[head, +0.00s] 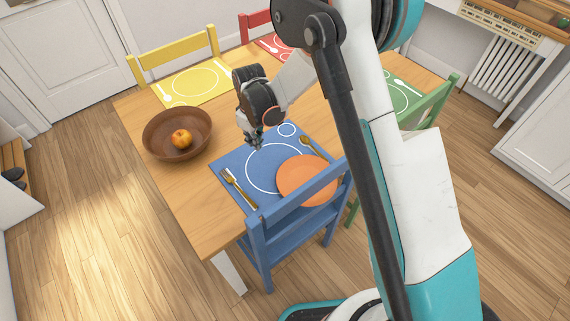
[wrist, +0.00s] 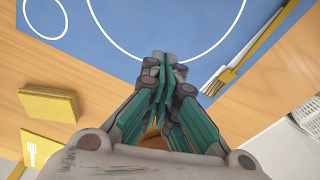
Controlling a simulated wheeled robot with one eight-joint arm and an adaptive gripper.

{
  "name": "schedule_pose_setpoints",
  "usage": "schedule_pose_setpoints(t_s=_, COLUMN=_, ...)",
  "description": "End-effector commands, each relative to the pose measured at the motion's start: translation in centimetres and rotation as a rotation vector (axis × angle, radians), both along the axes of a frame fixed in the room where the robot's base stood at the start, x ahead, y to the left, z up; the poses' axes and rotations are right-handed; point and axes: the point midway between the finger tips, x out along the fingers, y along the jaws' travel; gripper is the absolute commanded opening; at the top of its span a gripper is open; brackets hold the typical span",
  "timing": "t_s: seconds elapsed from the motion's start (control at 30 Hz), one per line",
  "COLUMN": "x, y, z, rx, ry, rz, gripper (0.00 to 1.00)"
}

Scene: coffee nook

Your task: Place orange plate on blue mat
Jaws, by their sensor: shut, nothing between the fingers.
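The orange plate (head: 305,174) lies over the near right part of the blue mat (head: 226,164), off to the right of the large white printed circle. The blue chair's back hides its near edge, so I cannot tell whether it overhangs the mat. My gripper (head: 256,145) is shut and empty above the mat's far left part, apart from the plate. In the wrist view the closed fingers (wrist: 163,62) point toward the blue mat (wrist: 105,45) and its white ring; the plate is not in that view.
A gold fork (head: 238,188) and gold spoon (head: 314,148) lie on the mat's sides. A brown bowl (head: 160,145) with an orange fruit (head: 181,139) stands left. The blue chair (head: 290,222) stands at the near edge. Yellow (head: 222,93), red and green mats lie farther off.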

Motion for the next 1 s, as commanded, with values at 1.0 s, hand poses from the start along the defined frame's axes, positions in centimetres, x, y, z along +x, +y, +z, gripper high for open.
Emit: schedule_pose_setpoints(t_s=1.0, x=-7.2, y=-7.9, z=-4.8, rx=-0.041, ry=0.041, rz=0.055, gripper=0.0)
